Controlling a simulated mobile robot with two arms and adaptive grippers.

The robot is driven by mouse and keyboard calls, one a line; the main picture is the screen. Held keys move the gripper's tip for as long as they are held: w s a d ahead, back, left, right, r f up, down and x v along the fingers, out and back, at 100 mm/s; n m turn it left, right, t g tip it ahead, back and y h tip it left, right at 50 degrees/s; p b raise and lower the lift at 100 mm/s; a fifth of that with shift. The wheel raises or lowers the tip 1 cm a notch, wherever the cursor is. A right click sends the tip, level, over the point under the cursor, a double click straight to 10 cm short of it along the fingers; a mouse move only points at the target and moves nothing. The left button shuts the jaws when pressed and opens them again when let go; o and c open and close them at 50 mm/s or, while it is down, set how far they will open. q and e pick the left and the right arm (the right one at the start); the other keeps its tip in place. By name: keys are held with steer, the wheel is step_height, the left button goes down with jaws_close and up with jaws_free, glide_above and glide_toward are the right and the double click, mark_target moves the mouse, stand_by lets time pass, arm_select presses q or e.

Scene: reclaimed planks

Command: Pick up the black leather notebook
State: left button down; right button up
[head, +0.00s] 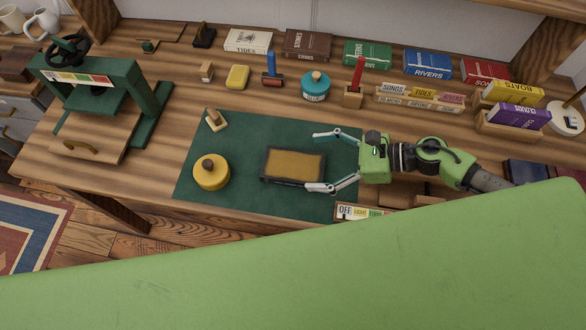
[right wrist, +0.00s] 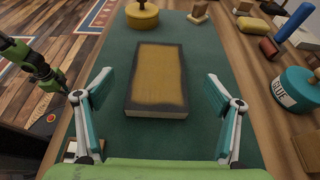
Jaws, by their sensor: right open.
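A dark-edged book with a worn mustard-brown top lies flat on the green mat (head: 240,135); it is the only notebook-like thing (head: 293,164) on the mat. It also shows in the right wrist view (right wrist: 158,75), with black edges and a pale page block at its near end. My right gripper (head: 313,162) is open and comes from the right in the head view. Its two fingers are spread on either side of the book's near end, with visible gaps in the right wrist view. My left gripper is not seen in the head view.
A yellow round pot (head: 211,174) and a small wooden stamp (head: 215,120) stand on the mat. A green press (head: 100,95) is at left. Glue (head: 315,88), a yellow block (head: 237,77) and several books line the back. A labelled strip (head: 352,212) lies at the front.

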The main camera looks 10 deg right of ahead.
mark_target(291, 164)
steer(key=shift+w+f+b, duration=0.1)
steer(key=shift+f+b, duration=0.45)
steer(key=shift+f, duration=0.4)
steer(key=shift+a, duration=0.1)
steer(key=shift+w+a, duration=0.1)
steer(key=shift+a, duration=0.25)
steer(key=p+x, duration=0.1)
steer(key=x, duration=0.1)
steer(key=p+x, duration=0.1)
steer(key=x, duration=0.1)
steer(key=p+x, duration=0.1)
steer(key=x, duration=0.1)
steer(key=shift+a+r, duration=0.25)
steer(key=shift+r, duration=0.05)
steer(key=shift+a+f, duration=0.15)
steer(key=shift+f, duration=0.05)
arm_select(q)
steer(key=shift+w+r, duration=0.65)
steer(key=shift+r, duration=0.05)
arm_select(e)
steer(key=c, duration=1.3)
